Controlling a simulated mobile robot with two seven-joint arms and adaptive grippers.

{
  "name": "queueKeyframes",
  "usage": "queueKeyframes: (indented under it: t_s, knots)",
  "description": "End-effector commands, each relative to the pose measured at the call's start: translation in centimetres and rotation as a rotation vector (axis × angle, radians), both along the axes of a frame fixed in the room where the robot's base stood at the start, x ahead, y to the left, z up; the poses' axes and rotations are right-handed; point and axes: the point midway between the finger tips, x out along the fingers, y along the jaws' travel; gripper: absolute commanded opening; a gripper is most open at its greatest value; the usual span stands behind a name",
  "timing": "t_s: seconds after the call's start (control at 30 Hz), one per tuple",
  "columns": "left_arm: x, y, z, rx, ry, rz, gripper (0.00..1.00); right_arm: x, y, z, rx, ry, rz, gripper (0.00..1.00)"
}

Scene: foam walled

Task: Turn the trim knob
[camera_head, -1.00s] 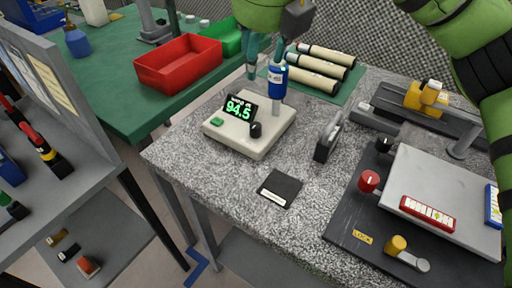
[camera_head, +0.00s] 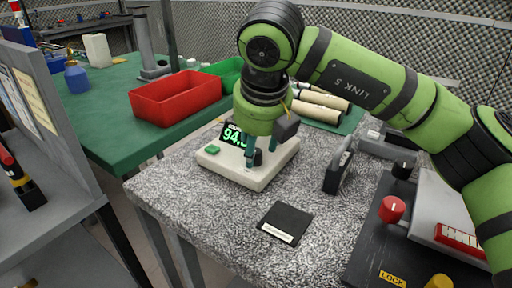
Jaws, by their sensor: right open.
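A pale box-shaped device (camera_head: 235,174) sits on the speckled grey worktop. It has a tilted black display (camera_head: 232,137) with green digits starting 94, partly covered by my gripper. A green button (camera_head: 212,149) is at its left. A small black knob (camera_head: 258,158) stands on its top towards the right. My right gripper (camera_head: 260,152) points down over the device, open. Its teal fingers are down close to the knob, which shows between them; I cannot tell whether they touch it. My left gripper is not in view.
A dark square pad (camera_head: 285,223) lies in front of the device. A grey upright piece (camera_head: 338,168) stands to its right, then a dark panel with a red knob (camera_head: 391,209). A red bin (camera_head: 176,97) stands on the green table behind. Cream tubes (camera_head: 318,110) lie behind my gripper.

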Motion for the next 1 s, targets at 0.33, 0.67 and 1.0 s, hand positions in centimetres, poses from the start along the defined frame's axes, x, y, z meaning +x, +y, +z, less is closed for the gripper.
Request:
queueKeyframes:
  t_s: [0.33, 0.67, 1.0]
  knots:
    - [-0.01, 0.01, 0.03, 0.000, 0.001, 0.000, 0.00, 0.40, 0.06, -0.99, 0.000, -0.001, 0.000, 0.48]
    - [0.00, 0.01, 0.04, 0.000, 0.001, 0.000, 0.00, 0.48, -0.01, -0.93, 0.000, -0.003, -0.003, 0.00]
    - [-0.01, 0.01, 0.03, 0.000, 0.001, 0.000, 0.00, 0.61, -0.08, -0.81, 0.001, -0.008, -0.002, 0.00]
